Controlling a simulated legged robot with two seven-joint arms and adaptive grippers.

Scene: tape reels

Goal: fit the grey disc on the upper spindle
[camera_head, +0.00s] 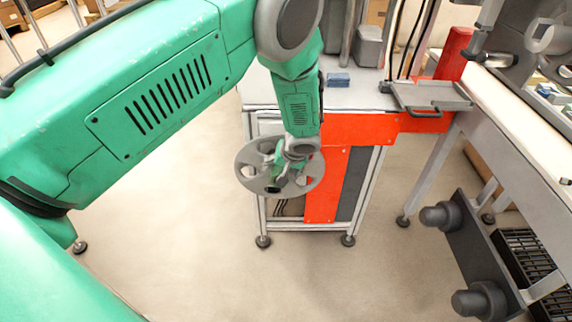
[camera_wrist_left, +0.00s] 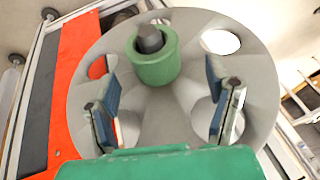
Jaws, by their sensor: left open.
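The grey disc (camera_head: 249,185) has large round holes. It is in front of the orange-fronted bench, directly under my left gripper (camera_head: 285,168). In the left wrist view the disc (camera_wrist_left: 185,30) fills most of the picture, with a green hub (camera_wrist_left: 155,68) and a dark peg tip at its centre. My left gripper (camera_wrist_left: 165,100) is open, its two fingers apart over the disc on either side of the hub's line. The upper spindle (camera_head: 437,216) is a dark stub on a dark panel at lower right. My right gripper is not in view.
The lower spindle (camera_head: 475,302) sits on the same panel (camera_head: 460,250). A black crate (camera_head: 528,262) is beside it. The grey bench top (camera_head: 355,92) holds a blue block (camera_head: 338,80) and a grey tray (camera_head: 430,97). The floor between is clear.

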